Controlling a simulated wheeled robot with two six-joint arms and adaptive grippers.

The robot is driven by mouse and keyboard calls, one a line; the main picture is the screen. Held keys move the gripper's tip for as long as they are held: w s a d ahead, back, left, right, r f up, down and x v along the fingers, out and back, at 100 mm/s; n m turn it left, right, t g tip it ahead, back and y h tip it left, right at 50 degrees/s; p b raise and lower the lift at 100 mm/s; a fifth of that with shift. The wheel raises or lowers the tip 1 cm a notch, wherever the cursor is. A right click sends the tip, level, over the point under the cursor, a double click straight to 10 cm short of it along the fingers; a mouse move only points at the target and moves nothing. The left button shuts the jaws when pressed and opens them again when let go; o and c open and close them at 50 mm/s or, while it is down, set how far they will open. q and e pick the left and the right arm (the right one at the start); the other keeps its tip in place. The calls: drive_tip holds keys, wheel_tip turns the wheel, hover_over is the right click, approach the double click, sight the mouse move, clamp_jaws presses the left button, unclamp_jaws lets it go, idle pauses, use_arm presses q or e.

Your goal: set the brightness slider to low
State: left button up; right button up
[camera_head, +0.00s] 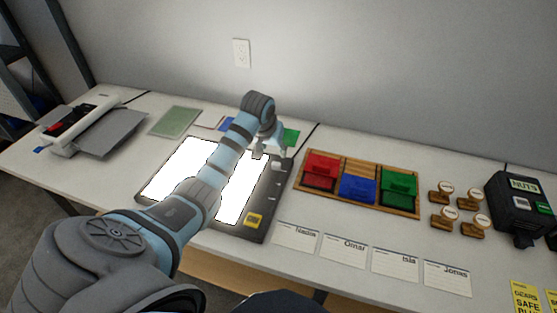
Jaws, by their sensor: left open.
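A light panel (238,193) with a dark frame lies on the table, its surface glowing bright white. A dark strip (262,196) runs along its right side, with a yellow label (254,220) near the front end. The brightness slider is too small to make out on this strip. My left arm reaches across the panel from the front left. My left gripper (277,158) is open above the far right part of the panel, near the strip. I cannot tell whether it touches anything. The arm hides the middle of the panel. My right gripper is not in view.
A wooden tray (340,202) with red, blue and green bins stands right of the panel. Name cards (343,249) lie in front of it. Several round stamps (447,187) and a black box (521,203) are farther right. A laminator (82,118) stands at the left.

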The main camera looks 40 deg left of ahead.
sight(276, 163)
use_arm(q)
drive_tip(key=x, duration=0.2)
drive_tip(key=b+x, duration=0.1)
drive_tip(key=x, duration=0.2)
drive_tip(key=shift+s+a+f+b, duration=0.15)
drive_tip(key=shift+s+f+b, duration=0.15)
drive_tip(key=shift+f, duration=0.1)
drive_tip(key=x, duration=0.2)
drive_tip(key=b+x, duration=0.1)
drive_tip(key=x, duration=0.1)
drive_tip(key=shift+w+r, duration=0.2)
drive_tip(key=shift+w, duration=0.05)
drive_tip(key=shift+w+f, duration=0.2)
drive_tip(key=shift+f, duration=0.15)
drive_tip(key=shift+s+r, duration=0.15)
drive_tip(key=shift+c, duration=1)
clamp_jaws()
